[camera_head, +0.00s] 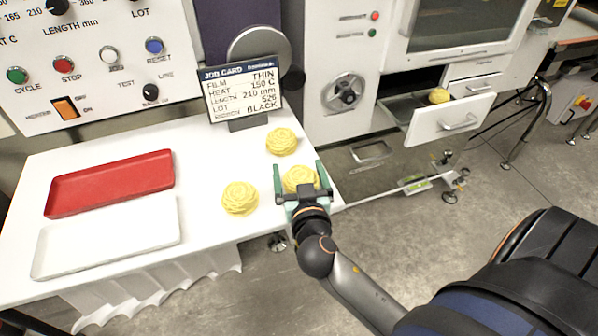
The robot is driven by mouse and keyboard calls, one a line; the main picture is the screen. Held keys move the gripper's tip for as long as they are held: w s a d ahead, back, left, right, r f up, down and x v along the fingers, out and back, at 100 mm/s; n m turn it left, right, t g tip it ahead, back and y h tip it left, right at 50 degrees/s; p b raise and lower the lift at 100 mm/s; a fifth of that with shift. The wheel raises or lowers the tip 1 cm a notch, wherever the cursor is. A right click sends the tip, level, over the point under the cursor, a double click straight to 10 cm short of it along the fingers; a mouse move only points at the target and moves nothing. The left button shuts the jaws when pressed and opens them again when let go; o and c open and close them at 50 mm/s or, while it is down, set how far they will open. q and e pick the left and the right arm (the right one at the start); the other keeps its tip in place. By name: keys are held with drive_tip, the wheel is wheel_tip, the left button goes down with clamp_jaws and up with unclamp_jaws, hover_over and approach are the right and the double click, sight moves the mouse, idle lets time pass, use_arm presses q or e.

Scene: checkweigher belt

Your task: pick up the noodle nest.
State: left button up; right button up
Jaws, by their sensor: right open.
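Three yellow noodle nests lie on the white table. One noodle nest (282,141) is at the back, one (240,198) is at the front left, and one (300,178) is between the fingers of my right gripper (299,178). My right gripper is open, with one finger on each side of that nest, and its palm hides the nest's near part. I cannot tell whether the fingers touch it. Another yellow nest (439,96) is in an open drawer (452,124) of the machine at right. My left gripper is not in view.
A red tray (112,182) and a white tray (60,253) lie on the left of the white table (205,150). A job card sign (243,92) stands at the back. A control panel (95,60) rises behind. The table's right edge is close to my right gripper.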

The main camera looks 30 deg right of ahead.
drive_tip(key=shift+s, duration=0.1)
drive_tip(key=shift+c, duration=0.2)
drive_tip(key=c, duration=1.1)
drive_tip(key=shift+o, duration=0.2)
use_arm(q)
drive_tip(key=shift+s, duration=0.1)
use_arm(e)
drive_tip(key=shift+r, duration=0.15)
